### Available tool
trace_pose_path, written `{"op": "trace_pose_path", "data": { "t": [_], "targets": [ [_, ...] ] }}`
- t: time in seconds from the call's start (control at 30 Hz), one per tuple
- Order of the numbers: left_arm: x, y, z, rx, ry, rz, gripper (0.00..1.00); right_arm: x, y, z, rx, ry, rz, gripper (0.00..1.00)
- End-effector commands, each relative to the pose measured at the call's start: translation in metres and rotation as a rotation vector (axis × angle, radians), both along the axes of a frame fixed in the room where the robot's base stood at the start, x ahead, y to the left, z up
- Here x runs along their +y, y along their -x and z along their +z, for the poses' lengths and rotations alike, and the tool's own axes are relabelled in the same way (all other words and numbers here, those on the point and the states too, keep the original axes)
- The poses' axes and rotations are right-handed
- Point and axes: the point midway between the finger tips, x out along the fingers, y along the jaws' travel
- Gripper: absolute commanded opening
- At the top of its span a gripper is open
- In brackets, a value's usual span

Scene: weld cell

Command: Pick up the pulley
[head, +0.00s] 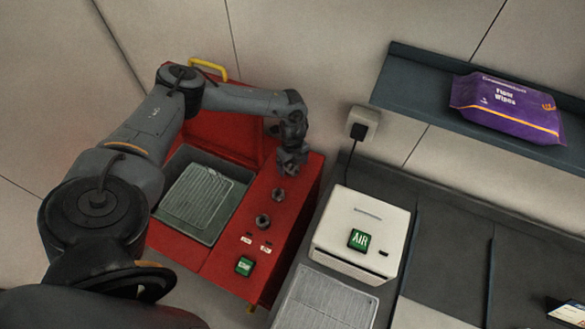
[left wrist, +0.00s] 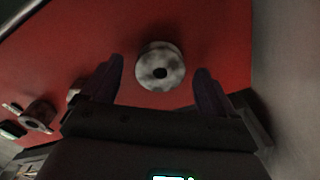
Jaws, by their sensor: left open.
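The pulley (left wrist: 160,66) shows in the left wrist view as a round, mottled grey disc with a dark centre hole, against the red surface. It lies ahead of and between the two purplish fingers of my left gripper (left wrist: 155,88), which are spread apart and do not visibly touch it. In the head view my left gripper (head: 292,163) points down over the far end of the red bench top (head: 238,251). There the pulley cannot be made out, apparently hidden by the gripper. My right gripper is not in view.
Two dark round fittings (head: 279,195) and (head: 263,221) stand on the red top, nearer than my gripper. A green button (head: 244,266) is at its front. A grey basin (head: 208,233) is to the left; a white AIR box (head: 329,252) stands to the right.

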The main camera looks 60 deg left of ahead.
Motion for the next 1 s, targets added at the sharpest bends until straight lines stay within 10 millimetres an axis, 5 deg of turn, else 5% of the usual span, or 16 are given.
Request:
{"op": "trace_pose_path", "data": {
  "t": [0.27, 0.77, 1.0],
  "targets": [
    [-0.0001, -0.0001, -0.0026, -0.001, 0.0, -0.001, 0.88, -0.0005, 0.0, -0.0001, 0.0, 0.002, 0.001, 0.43],
    [0.0, 0.0, -0.0023, 0.0, 0.0, 0.0, 0.13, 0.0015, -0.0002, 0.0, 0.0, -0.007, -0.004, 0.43],
    [0.0, -0.0005, -0.0013, -0.002, 0.0, 0.0, 0.13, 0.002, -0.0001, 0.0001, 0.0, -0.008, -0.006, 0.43]
  ]
}}
